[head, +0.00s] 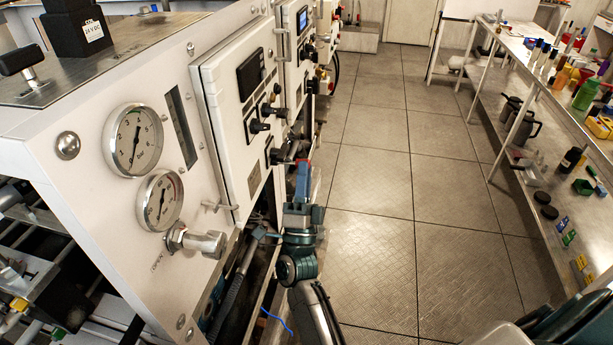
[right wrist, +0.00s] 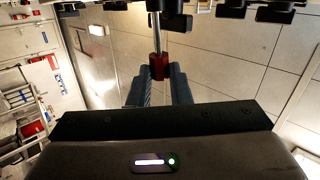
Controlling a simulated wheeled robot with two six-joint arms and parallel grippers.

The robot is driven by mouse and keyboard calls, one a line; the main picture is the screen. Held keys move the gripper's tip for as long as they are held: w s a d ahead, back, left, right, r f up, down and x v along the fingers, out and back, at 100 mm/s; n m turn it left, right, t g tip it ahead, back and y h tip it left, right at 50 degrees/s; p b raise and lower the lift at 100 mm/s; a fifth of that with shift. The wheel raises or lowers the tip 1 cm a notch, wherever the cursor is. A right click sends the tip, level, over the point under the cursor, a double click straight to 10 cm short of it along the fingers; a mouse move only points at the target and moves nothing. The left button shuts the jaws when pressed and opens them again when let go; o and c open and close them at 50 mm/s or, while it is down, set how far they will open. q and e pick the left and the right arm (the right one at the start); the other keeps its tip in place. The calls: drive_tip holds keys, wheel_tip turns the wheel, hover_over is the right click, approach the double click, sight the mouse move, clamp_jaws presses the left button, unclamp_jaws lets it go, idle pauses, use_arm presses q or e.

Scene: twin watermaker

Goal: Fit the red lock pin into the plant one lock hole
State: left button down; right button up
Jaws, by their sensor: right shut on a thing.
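The red lock pin (right wrist: 158,66) is held between the two blue fingers of my right gripper (right wrist: 159,84) in the right wrist view. Its red head sits between the fingertips and its bright metal shank points away from the gripper, toward dark fittings at the top edge. In the head view my right gripper (head: 302,172) is beside the lower right edge of the white control cabinet (head: 228,85), close to a dark fitting (head: 285,152). The plant one lock hole cannot be made out, and I cannot tell whether the shank touches anything. My left gripper is not in view.
A white panel with two round gauges (head: 133,140) and a metal valve (head: 195,241) stands at left. Dark knobs stick out of the cabinet near my right gripper. The tiled floor (head: 380,190) is open to the right, up to a bench (head: 560,100) with tools and bottles.

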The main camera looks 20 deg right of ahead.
drive_tip(key=shift+w+a+r, duration=0.2)
drive_tip(key=shift+a, duration=0.1)
drive_tip(key=o, duration=0.9)
drive_tip(key=shift+m, duration=0.3)
